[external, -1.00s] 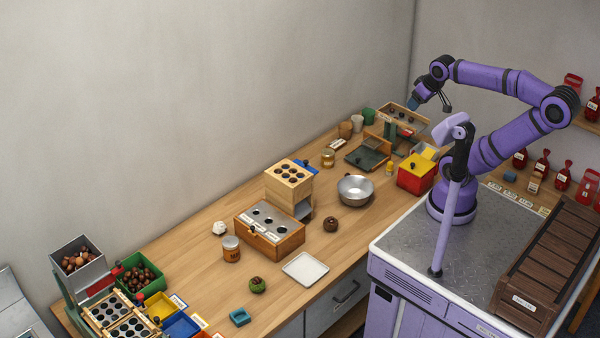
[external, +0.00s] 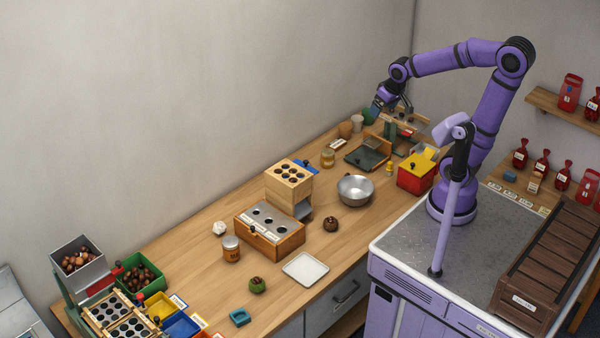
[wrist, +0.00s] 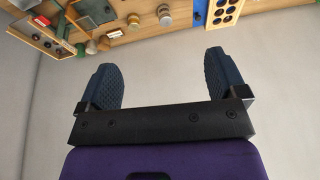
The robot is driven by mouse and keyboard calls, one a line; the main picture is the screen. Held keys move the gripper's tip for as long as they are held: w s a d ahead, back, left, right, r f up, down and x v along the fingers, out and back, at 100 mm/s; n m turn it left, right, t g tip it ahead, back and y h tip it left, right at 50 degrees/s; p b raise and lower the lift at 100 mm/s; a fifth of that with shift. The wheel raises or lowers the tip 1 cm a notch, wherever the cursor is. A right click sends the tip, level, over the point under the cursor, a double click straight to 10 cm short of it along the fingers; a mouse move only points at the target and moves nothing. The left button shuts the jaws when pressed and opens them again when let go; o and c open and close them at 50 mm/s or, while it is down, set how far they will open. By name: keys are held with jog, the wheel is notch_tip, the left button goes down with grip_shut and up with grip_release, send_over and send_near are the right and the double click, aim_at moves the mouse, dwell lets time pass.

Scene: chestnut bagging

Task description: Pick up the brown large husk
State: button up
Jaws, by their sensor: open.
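The brown large husk (external: 331,224) is a dark round thing on the wooden bench, to the right of the wooden box with round holes and in front of the metal bowl. My gripper (external: 391,107) is high above the far end of the bench, well away from the husk. In the wrist view its two dark blue ridged fingers (wrist: 166,80) stand wide apart with nothing between them. The husk cannot be made out in the wrist view.
A metal bowl (external: 355,190), a wooden block tower (external: 289,190) and a wooden box (external: 269,236) stand around the husk. A white tray (external: 305,269) and a green husk (external: 257,285) lie nearer the front. A red and yellow box (external: 416,178) stands at the right.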

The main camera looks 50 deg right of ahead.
jog(key=w+a+f+g, duration=0.1)
jog(key=w+a+f, duration=0.3)
jog(key=w+f, duration=0.3)
jog(key=m+g, duration=0.2)
jog(key=g, duration=0.1)
send_over(332, 219)
jog(key=shift+h, duration=0.3)
notch_tip(332, 219, down, 33)
jog(key=shift+w+d+r, duration=0.1)
jog(key=shift+d+r, duration=0.05)
jog(key=shift+f, duration=5.65)
jog(key=shift+a, duration=0.2)
jog(key=c, duration=1)
